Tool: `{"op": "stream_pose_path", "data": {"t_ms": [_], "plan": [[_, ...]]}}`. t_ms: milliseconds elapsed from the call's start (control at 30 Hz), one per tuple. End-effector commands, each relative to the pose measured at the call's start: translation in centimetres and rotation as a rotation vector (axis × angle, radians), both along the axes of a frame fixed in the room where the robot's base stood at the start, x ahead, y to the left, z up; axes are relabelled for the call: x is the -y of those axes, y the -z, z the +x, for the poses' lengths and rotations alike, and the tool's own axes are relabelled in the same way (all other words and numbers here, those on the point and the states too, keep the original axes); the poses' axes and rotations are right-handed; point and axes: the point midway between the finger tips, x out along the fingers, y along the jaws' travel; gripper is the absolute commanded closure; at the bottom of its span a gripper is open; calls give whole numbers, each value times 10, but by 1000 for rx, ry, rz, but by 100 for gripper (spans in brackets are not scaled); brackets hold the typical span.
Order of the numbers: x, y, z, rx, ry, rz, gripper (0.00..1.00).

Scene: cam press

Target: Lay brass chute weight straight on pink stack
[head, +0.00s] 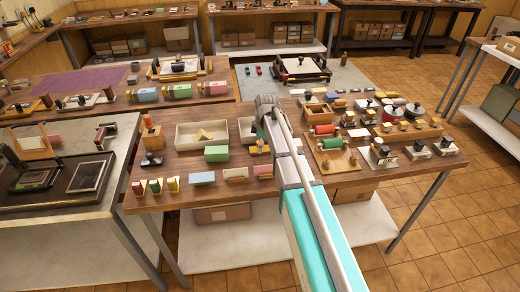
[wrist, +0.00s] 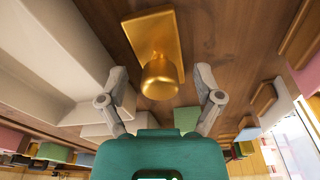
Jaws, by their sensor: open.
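The brass weight (wrist: 160,62), a flat plate with a round upright knob, lies on the wooden table in the wrist view. My gripper (wrist: 160,78) is open, with one finger on each side of the knob and no visible contact. A pink stack (head: 215,88) sits at the right end of a row of coloured stacks on the table behind. A smaller pink block (head: 263,170) is at the front table's near edge.
Wooden boards, rollers and pots (head: 415,112) crowd the right side.

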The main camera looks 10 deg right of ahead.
Motion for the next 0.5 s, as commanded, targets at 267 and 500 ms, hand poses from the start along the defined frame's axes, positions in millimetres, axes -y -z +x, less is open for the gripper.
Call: {"op": "stream_pose_path", "data": {"t_ms": [267, 500], "plan": [[0, 0, 0, 0, 0, 0, 51], [0, 0, 0, 0, 0, 0, 96]]}}
